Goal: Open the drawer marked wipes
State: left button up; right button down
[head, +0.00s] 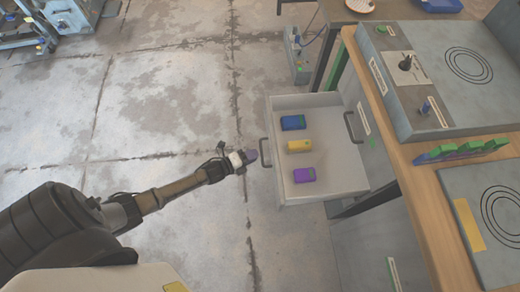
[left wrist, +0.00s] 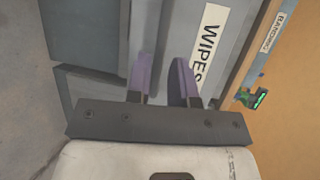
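A light grey drawer (head: 330,182) stands pulled out from the cabinet in the head view, with a bar handle (head: 266,153) on its front. A label reading WIPES (left wrist: 208,42) shows on a grey panel in the left wrist view. I cannot tell which drawer front in the head view bears it. My left gripper (head: 252,156) is just left of the open drawer's handle. Its purple fingers (left wrist: 163,77) stand apart in the left wrist view, with no handle visible between them. My right gripper is not in view.
Blue (head: 293,122), yellow (head: 299,146) and purple (head: 304,174) items lie in the open drawer. Another handle (head: 349,127) sits behind it, under the wooden worktop (head: 412,190). The floor left of the drawer is clear.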

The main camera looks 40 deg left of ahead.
pick_arm(q)
jog(key=p+v, duration=0.2)
jog(key=v, duration=0.7)
jog(key=shift+s, duration=0.25)
jog(key=shift+a, duration=0.1)
